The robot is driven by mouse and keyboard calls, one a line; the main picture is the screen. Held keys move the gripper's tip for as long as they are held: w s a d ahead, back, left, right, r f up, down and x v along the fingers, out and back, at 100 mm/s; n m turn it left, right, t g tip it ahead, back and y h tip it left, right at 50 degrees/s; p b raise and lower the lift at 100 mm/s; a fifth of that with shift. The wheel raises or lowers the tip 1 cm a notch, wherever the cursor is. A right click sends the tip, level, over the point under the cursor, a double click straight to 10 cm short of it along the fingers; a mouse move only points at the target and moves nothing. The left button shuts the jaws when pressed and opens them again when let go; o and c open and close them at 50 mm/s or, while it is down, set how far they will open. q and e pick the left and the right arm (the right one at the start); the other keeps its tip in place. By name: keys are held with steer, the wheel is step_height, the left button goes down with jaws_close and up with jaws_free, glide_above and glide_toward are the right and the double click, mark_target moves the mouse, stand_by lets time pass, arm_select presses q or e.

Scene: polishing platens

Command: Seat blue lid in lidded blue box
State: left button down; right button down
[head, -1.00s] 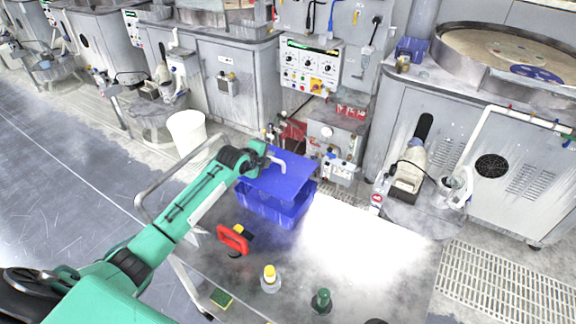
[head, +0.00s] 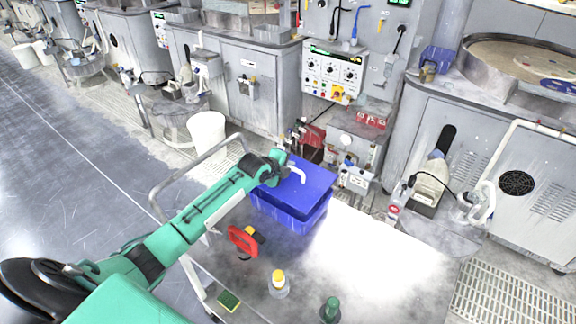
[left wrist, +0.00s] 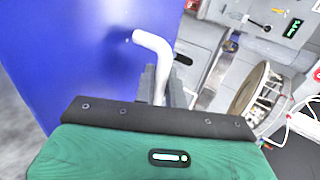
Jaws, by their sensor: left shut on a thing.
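The blue lid (head: 316,184) lies over the open top of the blue box (head: 290,222), close to its rim. I cannot tell whether its edges are fully down all round. The box stands on the grey cart top (head: 215,255). My left gripper (head: 288,166) is shut on the white bent handle (head: 298,175) of the lid. In the left wrist view the handle (left wrist: 153,45) runs down between the fingers (left wrist: 165,88), with the blue lid (left wrist: 75,50) beyond. My arm hides the lid's left part in the head view. My right gripper is not in view.
A red-handled tool (head: 243,240), a yellow-capped bottle (head: 279,285), a green-capped bottle (head: 331,310) and a sponge (head: 228,300) stand or lie in front of the box. The cart top to its right (head: 365,250) is clear. A white bucket (head: 206,132) stands behind the cart.

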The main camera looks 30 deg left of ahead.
mark_target(284, 180)
arm_select(q)
steer(key=shift+f+b, duration=1)
steer(key=shift+f, duration=0.85)
steer(key=shift+p, duration=0.3)
steer(key=shift+f+b, duration=0.65)
steer(key=shift+f, duration=0.4)
steer(key=c, duration=1.4)
jaws_free()
steer(key=shift+s, duration=0.1)
